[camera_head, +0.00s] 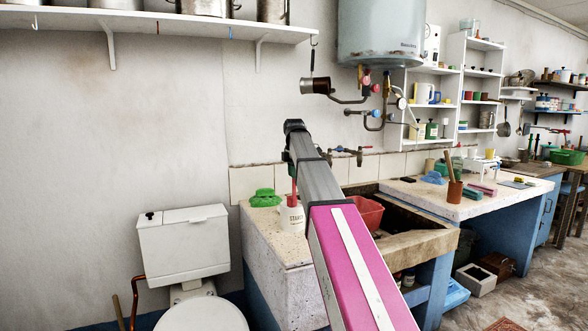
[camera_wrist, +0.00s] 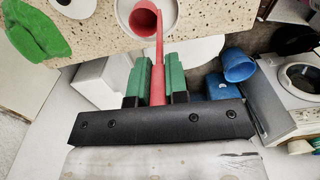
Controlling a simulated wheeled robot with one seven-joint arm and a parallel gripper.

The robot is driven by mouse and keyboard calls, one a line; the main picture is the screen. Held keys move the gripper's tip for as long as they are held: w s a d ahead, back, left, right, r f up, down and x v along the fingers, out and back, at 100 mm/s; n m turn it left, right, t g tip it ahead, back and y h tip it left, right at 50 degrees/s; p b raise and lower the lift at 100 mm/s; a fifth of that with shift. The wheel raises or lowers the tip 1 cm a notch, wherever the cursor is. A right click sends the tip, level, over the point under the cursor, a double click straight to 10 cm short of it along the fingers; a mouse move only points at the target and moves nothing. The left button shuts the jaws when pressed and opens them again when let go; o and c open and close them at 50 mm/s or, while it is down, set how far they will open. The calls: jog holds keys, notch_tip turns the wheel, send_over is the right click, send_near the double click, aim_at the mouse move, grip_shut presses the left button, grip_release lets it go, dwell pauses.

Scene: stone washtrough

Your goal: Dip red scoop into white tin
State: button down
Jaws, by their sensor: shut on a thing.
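My gripper (camera_wrist: 157,75), with green fingers, is shut on the handle of the red scoop (camera_wrist: 145,20). In the wrist view the scoop's round bowl lies over the open mouth of the white tin (camera_wrist: 171,29). I cannot tell how deep the bowl sits in it. In the head view the white tin (camera_head: 292,219), lettered "STARCH", stands upright on the speckled counter. The red scoop (camera_head: 294,188) shows as a narrow upright red strip just above the tin. My arm hides most of my gripper and part of the scoop there.
A green object (camera_head: 265,198) lies left of the tin on the speckled counter (camera_head: 262,232). A red basin (camera_head: 366,212) is right of the tin at the sink. A tap (camera_head: 345,152) is on the wall behind. A white toilet (camera_head: 184,245) stands at left.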

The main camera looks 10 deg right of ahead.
jog(key=shift+f, duration=3)
jog(key=shift+r, duration=5.45)
jog(key=shift+d, duration=0.1)
